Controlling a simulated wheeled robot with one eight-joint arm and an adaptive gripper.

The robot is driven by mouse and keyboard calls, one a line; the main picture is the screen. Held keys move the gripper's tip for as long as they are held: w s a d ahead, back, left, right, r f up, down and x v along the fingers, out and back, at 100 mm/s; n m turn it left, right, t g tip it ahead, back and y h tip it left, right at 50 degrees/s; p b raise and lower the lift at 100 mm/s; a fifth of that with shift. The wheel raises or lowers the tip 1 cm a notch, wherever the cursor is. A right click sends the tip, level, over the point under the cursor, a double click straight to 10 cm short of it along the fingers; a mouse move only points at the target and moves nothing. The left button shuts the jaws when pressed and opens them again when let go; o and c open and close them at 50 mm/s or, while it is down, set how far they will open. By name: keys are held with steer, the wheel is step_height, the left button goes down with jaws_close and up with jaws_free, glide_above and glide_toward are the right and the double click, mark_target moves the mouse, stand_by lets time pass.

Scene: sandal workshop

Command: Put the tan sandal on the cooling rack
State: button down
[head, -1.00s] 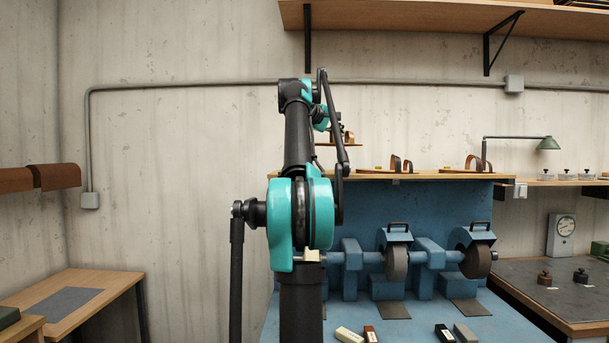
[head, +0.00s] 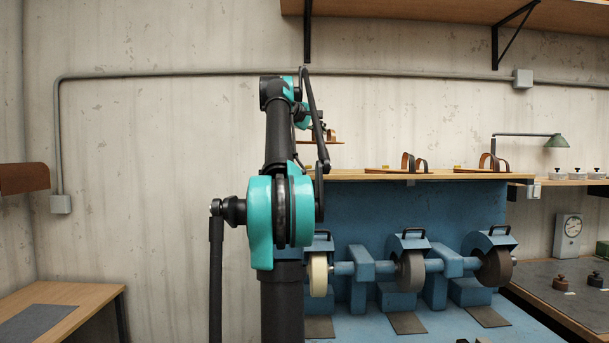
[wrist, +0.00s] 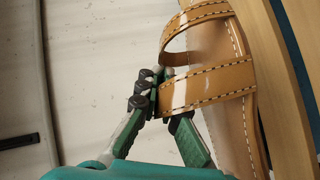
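In the wrist view the tan sandal (wrist: 243,125) has a light sole and two stitched straps. My gripper (wrist: 158,98) has its green-and-black fingers closed at the edge of the lower strap. In the head view the held sandal (head: 330,141) shows small behind my arm, level and raised above the back ledge of the blue bench. My gripper (head: 310,122) is partly hidden there by my arm links. I cannot make out a cooling rack in either view.
Two brown sandals stand on the wooden ledge (head: 350,175), one near the middle (head: 413,163) and one to its right (head: 487,163). Grinding wheels (head: 410,270) are below. A wall shelf (head: 420,12) hangs above. A wooden table (head: 85,298) is at lower left.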

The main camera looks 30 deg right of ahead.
steer(key=shift+f, duration=4.8)
steer(key=shift+f, duration=0.1)
steer(key=c, duration=1.7)
jaws_free()
steer(key=f+v, duration=0.1)
steer(key=v, duration=0.4)
steer(key=f+v, duration=0.1)
steer(key=v, duration=0.3)
steer(key=f+v, duration=0.1)
steer(key=v, duration=0.4)
steer(key=shift+s+a+f, duration=0.1)
steer(key=shift+s+a, duration=0.25)
steer(key=shift+a, duration=0.35)
